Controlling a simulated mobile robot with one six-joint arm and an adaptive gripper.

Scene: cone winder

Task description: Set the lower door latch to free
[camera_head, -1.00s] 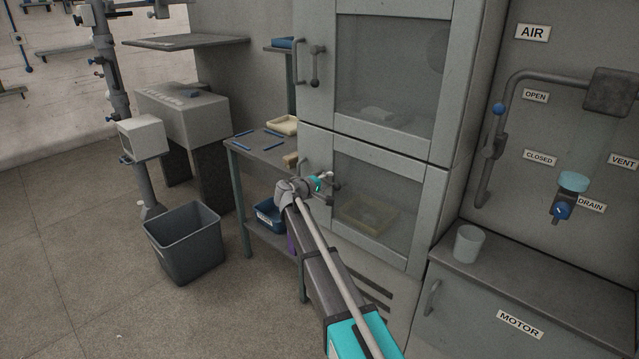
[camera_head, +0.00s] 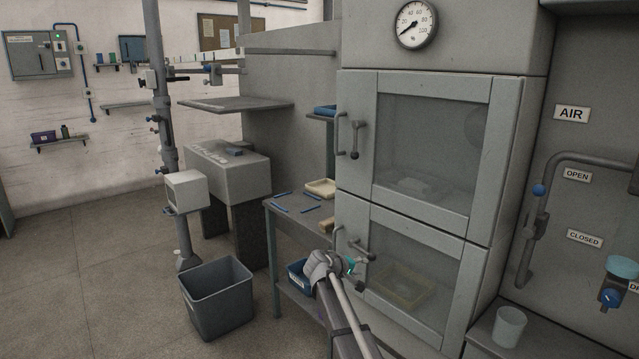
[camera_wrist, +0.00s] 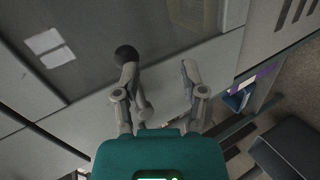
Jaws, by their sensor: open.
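The lower cabinet door (camera_head: 455,305) is grey with a window and appears closed. Its upright bar handle (camera_head: 339,240) is at its left edge. The lower latch (camera_head: 359,286) is beside the handle, a small lever with a dark ball knob, partly hidden by my gripper. My gripper (camera_head: 352,266) is at the latch, in front of the door. In the wrist view my gripper (camera_wrist: 160,72) has its fingers apart with nothing clearly between them. A dark ball knob (camera_wrist: 126,54) shows by the left fingertip; I cannot tell whether they touch.
The upper door (camera_head: 430,150) has its own handle and latch (camera_head: 355,140), knob hanging down. A side table (camera_head: 290,225) with blue rods and a cream tray (camera_head: 321,188) stands left of the cabinet. A grey bin (camera_head: 217,300) is on the floor. A cup (camera_head: 509,327) stands at right.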

